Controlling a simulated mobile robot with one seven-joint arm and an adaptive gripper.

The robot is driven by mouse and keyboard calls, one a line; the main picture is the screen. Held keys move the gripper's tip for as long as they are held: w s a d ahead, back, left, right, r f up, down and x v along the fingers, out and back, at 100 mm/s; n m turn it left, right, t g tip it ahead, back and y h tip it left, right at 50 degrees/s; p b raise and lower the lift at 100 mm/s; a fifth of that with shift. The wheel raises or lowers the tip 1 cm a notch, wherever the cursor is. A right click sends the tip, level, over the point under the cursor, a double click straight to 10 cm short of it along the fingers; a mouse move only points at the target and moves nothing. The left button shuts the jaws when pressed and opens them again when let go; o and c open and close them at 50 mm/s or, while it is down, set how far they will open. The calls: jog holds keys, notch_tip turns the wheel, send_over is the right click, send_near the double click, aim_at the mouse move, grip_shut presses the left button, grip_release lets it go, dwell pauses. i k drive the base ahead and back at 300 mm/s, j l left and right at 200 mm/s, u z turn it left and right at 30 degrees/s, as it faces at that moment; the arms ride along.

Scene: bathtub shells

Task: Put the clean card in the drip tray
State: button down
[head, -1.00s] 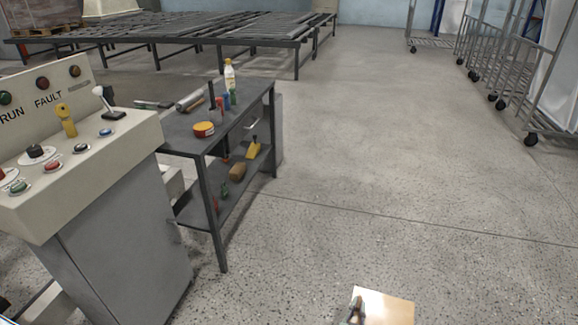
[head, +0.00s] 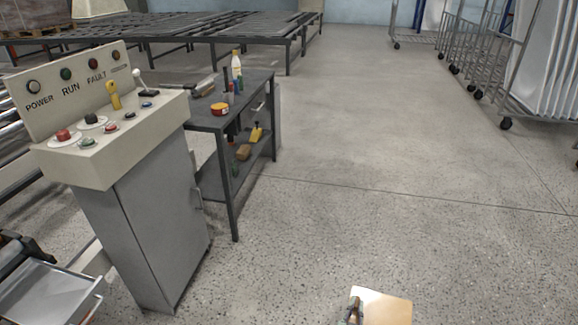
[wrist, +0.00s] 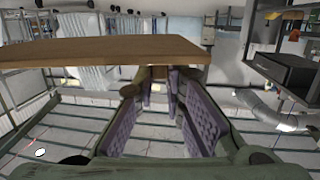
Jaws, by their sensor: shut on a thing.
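My gripper (head: 355,308) is at the bottom edge of the head view, shut on a flat tan card (head: 385,307). In the wrist view, the card (wrist: 100,49) shows as a wide brown slab held at the tips of the purple-padded fingers (wrist: 158,84). It is out over open floor, clear of any surface. A shallow grey metal tray (head: 48,296) is at the lower left of the head view, partly cut off by the frame; it looks like the drip tray. My gripper is far to its right.
A control console (head: 150,215) with buttons and lamps stands between the tray and my gripper. Behind it is a dark workbench (head: 205,119) with a bottle, a round tin and tools. Wheeled cage racks (head: 490,70) stand at the right. The middle floor is clear.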

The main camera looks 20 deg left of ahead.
aim_at(52, 298)
jog(key=k+u, duration=0.1)
jog(key=u, duration=0.4)
jog(key=j+u, duration=0.15)
jog(key=u, duration=0.35)
jog(key=k+j+u, duration=0.1)
jog(key=u, duration=0.4)
jog(key=k+j+u, duration=0.1)
jog(key=u, duration=0.4)
jog(key=j+u, duration=0.2)
jog(key=u, duration=0.3)
